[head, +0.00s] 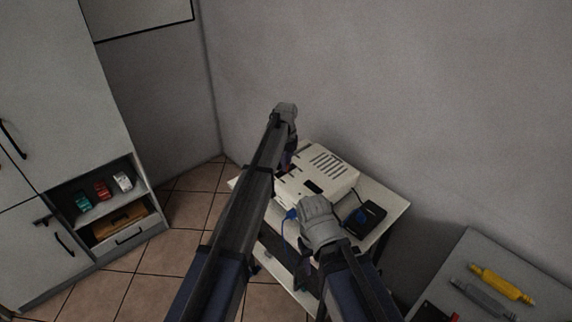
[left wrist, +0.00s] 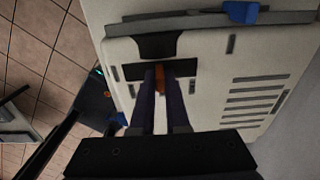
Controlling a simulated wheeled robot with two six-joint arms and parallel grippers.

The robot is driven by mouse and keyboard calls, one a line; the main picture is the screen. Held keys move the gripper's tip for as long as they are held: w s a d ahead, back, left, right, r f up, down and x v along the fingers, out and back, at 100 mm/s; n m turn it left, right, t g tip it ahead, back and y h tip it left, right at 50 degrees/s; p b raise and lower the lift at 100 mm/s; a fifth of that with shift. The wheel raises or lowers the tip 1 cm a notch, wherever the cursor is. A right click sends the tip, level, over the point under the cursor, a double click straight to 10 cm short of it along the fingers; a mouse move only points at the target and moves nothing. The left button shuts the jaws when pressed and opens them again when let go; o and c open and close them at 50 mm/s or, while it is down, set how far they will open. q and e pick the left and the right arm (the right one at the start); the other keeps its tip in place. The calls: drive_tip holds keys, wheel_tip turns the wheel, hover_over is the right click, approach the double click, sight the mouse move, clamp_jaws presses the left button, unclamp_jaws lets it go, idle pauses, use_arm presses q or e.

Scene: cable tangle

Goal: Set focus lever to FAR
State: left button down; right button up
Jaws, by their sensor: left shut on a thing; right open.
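The cream projector-like device (head: 342,182) stands on the small table, with slotted vents on top. In the left wrist view, its casing (left wrist: 205,100) has a dark slot (left wrist: 187,67) with a small orange lever (left wrist: 160,76) in it. My left gripper (left wrist: 160,92) is shut on the lever, its two fingers close on either side. In the head view, my left gripper (head: 287,158) reaches down to the device and is partly hidden by my arm. My right gripper (head: 312,260) is lower, in front of the device, open, its fingertips hard to make out. No FAR marking is readable.
A black box (head: 372,213) lies right of the device on the table (head: 393,205). A blue connector (head: 291,214) with a cable is beside my right wrist. A cabinet (head: 75,130) stands left. A side surface (head: 535,265) at right holds a yellow tool (head: 502,284).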

sight(288, 170)
use_arm(q)
drive_tip(key=shift+w+d, duration=0.35)
drive_tip(key=c, duration=0.9)
unclamp_jaws()
drive_tip(key=shift+d, duration=0.1)
drive_tip(key=shift+r, duration=0.1)
drive_tip(key=shift+r+p, duration=0.5)
drive_tip(key=shift+p, duration=0.15)
wheel_tip(288, 170, up, 7)
drive_tip(key=p, duration=0.6)
drive_tip(key=shift+f, duration=0.2)
drive_tip(key=shift+c, duration=0.3)
